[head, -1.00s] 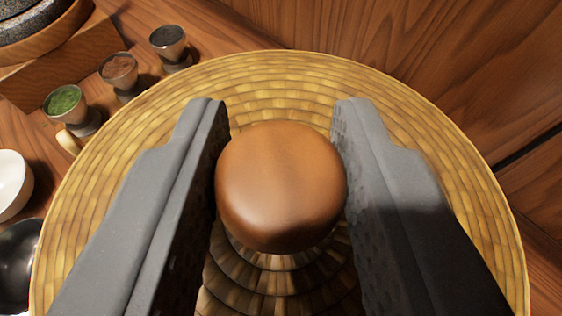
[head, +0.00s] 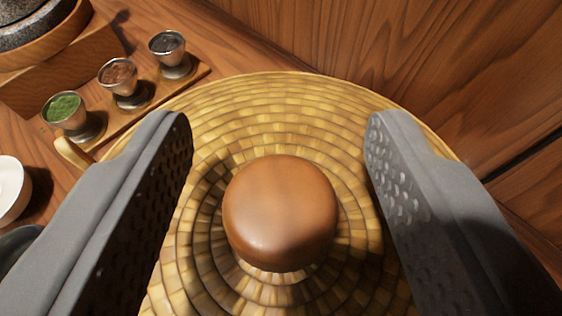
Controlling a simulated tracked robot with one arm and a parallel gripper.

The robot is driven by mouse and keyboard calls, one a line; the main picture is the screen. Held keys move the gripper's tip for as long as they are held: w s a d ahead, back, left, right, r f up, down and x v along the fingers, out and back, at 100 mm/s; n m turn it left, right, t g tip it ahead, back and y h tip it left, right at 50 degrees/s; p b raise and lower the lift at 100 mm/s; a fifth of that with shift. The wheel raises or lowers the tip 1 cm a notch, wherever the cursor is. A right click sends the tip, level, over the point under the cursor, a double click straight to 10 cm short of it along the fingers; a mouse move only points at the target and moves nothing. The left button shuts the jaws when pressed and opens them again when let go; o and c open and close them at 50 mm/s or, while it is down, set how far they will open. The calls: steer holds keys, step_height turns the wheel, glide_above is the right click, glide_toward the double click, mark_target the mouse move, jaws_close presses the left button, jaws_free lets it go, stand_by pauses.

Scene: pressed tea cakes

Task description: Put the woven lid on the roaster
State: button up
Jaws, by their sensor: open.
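The woven lid (head: 300,105) is a round, yellow-brown coiled disc with a smooth brown knob (head: 280,212) at its middle. It fills the centre of the head view. My gripper (head: 277,135) is open above the lid, with one grey finger on each side of the knob and a clear gap to it on both sides. The lid's near part runs out of the picture. I cannot make out the roaster; what lies beneath the lid is hidden.
Three small metal cups, with green (head: 65,108), brown (head: 118,76) and dark (head: 167,46) contents, stand on a wooden tray (head: 128,118) at upper left. A stone piece on a wooden base (head: 55,65) is behind them. A white bowl (head: 10,190) is at left. A wooden wall (head: 430,60) rises behind.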

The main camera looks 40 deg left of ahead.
steer(key=v, duration=1.2)
steer(key=shift+r, duration=0.15)
steer(key=w+d+r+m+t+h, duration=0.2)
steer(key=d+r+t+h, duration=0.3)
steer(key=r, duration=0.9)
steer(key=w+d+r+m+t+h, duration=0.1)
steer(key=d+r+m+t+h, duration=0.15)
steer(key=d+r, duration=0.75)
steer(key=s+a+r+m+g+h, duration=0.1)
steer(key=s+r+m, duration=0.1)
steer(key=s+r, duration=0.6)
steer(key=s+a+r+m+g, duration=0.1)
steer(key=s+r+m, duration=0.1)
steer(key=s+r, duration=0.7)
step_height(320, 180, up, 2)
steer(key=shift+a+r+h, duration=0.1)
steer(key=shift+a+h, duration=0.15)
steer(key=shift+h, duration=0.1)
